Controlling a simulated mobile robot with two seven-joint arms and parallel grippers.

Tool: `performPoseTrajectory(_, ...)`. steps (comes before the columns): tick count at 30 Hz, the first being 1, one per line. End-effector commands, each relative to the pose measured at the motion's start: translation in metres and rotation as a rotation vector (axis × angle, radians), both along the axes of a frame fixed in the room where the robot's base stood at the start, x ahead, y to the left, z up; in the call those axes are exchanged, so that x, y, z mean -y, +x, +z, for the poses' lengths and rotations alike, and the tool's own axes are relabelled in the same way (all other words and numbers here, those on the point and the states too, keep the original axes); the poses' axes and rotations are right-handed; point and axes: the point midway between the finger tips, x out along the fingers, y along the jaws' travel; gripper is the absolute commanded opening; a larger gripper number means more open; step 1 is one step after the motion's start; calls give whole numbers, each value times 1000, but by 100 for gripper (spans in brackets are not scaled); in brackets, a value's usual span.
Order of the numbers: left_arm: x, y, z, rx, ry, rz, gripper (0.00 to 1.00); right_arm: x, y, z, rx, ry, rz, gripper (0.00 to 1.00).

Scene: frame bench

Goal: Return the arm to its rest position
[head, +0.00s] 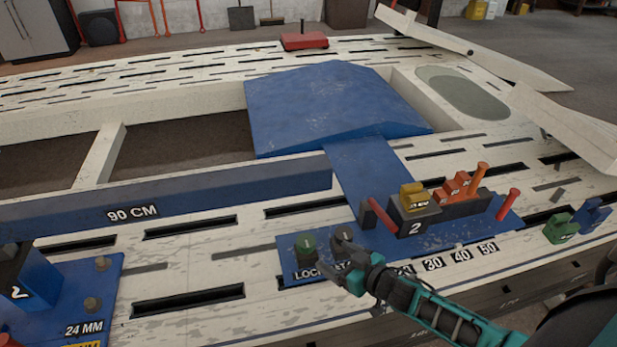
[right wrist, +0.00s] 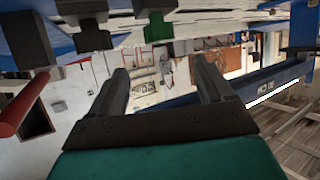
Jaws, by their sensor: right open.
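My teal and black arm comes in from the lower right and covers part of the panel's labels. In the right wrist view my gripper (right wrist: 163,85) has its two dark fingers spread apart with nothing between them. The green block (right wrist: 157,28) and a dark block (right wrist: 85,15) show above the fingers there. My left gripper is not in view.
A black holder (head: 415,228) marked 2, with yellow and orange blocks, stands on the panel to the right, beside red handles. Green (head: 561,228) and blue (head: 592,212) blocks sit further right. A blue 90 CM beam (head: 200,200) lies left. The slotted bench front (head: 220,325) looks clear.

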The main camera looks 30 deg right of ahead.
Motion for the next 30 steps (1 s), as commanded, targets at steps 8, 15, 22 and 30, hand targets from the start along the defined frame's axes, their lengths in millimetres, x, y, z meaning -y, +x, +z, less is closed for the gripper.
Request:
performPoseTrajectory(8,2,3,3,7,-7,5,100,-12,-5,3,-2,-2,-6,80)
performPoseTrajectory(15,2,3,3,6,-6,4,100,-77,-44,31,-57,-15,-40,80)
performPoseTrajectory(22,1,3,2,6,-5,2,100,-122,-82,67,-147,-17,-18,80)
performPoseTrajectory(30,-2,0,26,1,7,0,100,-140,-107,114,-203,-25,20,80)
